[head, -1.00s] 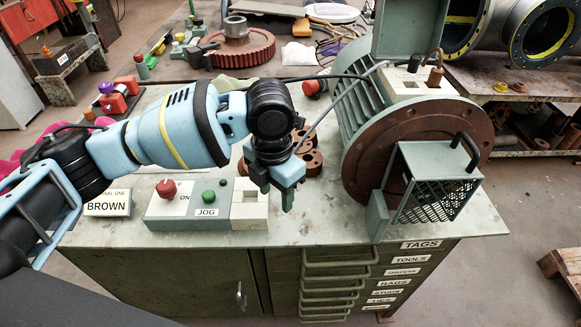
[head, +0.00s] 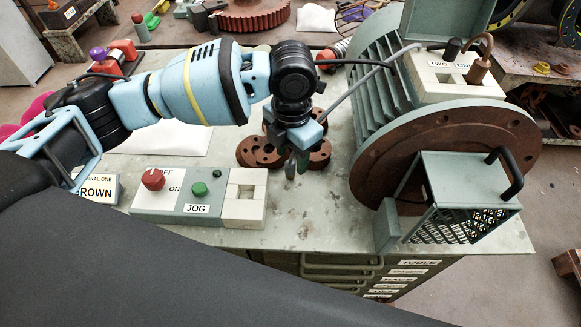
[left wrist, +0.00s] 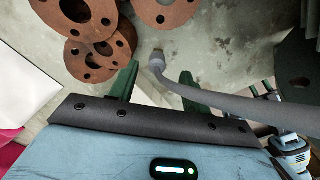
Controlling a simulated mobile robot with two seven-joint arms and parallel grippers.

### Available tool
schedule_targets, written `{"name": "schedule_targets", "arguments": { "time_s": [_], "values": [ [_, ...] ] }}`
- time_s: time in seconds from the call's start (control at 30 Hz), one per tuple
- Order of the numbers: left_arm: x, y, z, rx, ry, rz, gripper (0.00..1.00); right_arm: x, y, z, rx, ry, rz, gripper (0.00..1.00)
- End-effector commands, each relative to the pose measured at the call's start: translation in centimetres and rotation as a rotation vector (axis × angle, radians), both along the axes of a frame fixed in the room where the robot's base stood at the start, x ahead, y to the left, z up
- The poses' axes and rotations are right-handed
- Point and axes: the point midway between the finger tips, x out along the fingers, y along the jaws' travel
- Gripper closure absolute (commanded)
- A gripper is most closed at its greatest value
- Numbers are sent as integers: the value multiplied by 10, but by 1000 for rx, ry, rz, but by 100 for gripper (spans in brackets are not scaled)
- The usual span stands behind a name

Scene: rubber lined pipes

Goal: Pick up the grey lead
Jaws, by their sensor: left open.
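The grey lead (head: 353,88) runs from the top of the finned motor down and left to my left gripper (head: 297,168). In the left wrist view the lead (left wrist: 205,101) crosses above the right finger, and its blunt end with a small brownish tip lies just beyond the gap between the two green fingertips (left wrist: 157,78). My left gripper is open and points down over the bench. The lead's end is hidden behind the gripper in the head view, and I cannot tell whether the fingers touch it.
Rusty flanges (head: 262,152) lie stacked just behind the gripper. The finned motor (head: 385,75) with its rusty round flange and mesh guard (head: 462,200) stands to the right. A control box (head: 182,203) with red and green buttons stands in front. Bare bench top (head: 315,215) lies between.

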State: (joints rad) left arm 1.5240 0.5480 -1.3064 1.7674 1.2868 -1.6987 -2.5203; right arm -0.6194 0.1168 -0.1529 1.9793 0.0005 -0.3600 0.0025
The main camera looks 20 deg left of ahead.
Motion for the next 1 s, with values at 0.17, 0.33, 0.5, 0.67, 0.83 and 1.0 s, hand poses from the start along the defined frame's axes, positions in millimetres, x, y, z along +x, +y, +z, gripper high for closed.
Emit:
{"name": "schedule_targets", "arguments": {
  "time_s": [0.17, 0.33, 0.5, 0.67, 0.83, 1.0],
  "values": [
    [0, 0, -4, -1, -2, 0, 52, 6, 0, 3, 1, -14, -1, 64],
    [1, 2, -23, 1, 1, 2, 52, 11, 1, 7, 3, -25, 0, 64],
    [2, 3, -46, 0, -1, 0, 52, 11, 1, 8, 3, -27, -3, 64],
    [2, 3, -54, 0, -2, 0, 52, 12, 2, 8, 6, -27, -6, 64],
    [2, 3, -54, -1, -3, 0, 52, 12, 2, 8, 7, -27, -7, 64],
    [3, 3, -54, -1, -3, 0, 70, 12, 2, 8, 7, -27, -7, 64]
  ]
}}
